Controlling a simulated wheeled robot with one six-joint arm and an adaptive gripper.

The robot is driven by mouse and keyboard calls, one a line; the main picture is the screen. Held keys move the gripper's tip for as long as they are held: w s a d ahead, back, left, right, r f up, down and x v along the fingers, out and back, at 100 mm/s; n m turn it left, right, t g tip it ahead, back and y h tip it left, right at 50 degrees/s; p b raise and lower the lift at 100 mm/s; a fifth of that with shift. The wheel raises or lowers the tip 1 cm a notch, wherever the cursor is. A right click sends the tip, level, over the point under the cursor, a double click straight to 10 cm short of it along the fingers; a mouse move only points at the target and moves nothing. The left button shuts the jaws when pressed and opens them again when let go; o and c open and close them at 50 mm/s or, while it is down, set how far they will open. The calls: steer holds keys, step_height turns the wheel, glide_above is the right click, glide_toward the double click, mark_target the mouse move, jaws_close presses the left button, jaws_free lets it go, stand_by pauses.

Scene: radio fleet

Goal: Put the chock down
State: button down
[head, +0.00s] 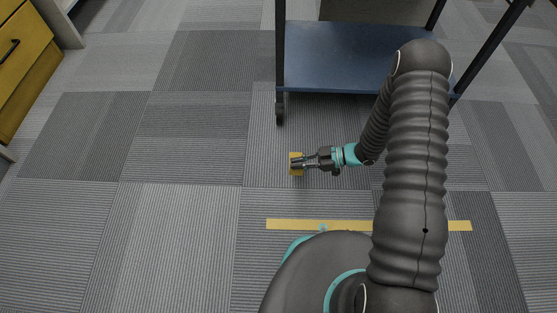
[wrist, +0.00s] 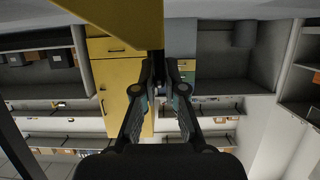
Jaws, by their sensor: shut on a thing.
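The yellow chock (head: 294,171) is in my gripper, over the carpet in the middle of the head view. My gripper (head: 298,162) points left and is shut on it. The fingers cover part of the chock. In the wrist view my gripper's fingers (wrist: 167,62) close together at the lower end of the chock (wrist: 125,14), which fills the top of the picture. I cannot tell whether the chock touches the floor.
A cart with a blue shelf (head: 340,60) and dark posts stands behind my gripper; its near left caster (head: 280,108) is close. A yellow strip (head: 345,225) lies on the floor in front. A yellow drawer unit (head: 22,55) stands far left. Carpet to the left is clear.

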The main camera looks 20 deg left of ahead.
steer(key=shift+w+a+f+b, duration=0.4)
steer(key=shift+w+a+f, duration=0.5)
steer(key=shift+a+f, duration=0.65)
steer(key=shift+w+a+f+b, duration=0.35)
steer(key=shift+w+a+f, duration=0.5)
steer(key=shift+a+f, duration=0.7)
steer(key=shift+w+a+f+b, duration=0.4)
steer(key=shift+w+a+f, duration=0.65)
steer(key=shift+f, duration=0.8)
steer(key=shift+s+a+f, duration=0.1)
steer(key=shift+s+f, duration=0.05)
steer(key=c, duration=1.2)
jaws_free()
steer(key=shift+c, duration=0.2)
steer(key=shift+r, duration=0.25)
steer(key=p+v, duration=0.1)
steer(key=v, duration=1.1)
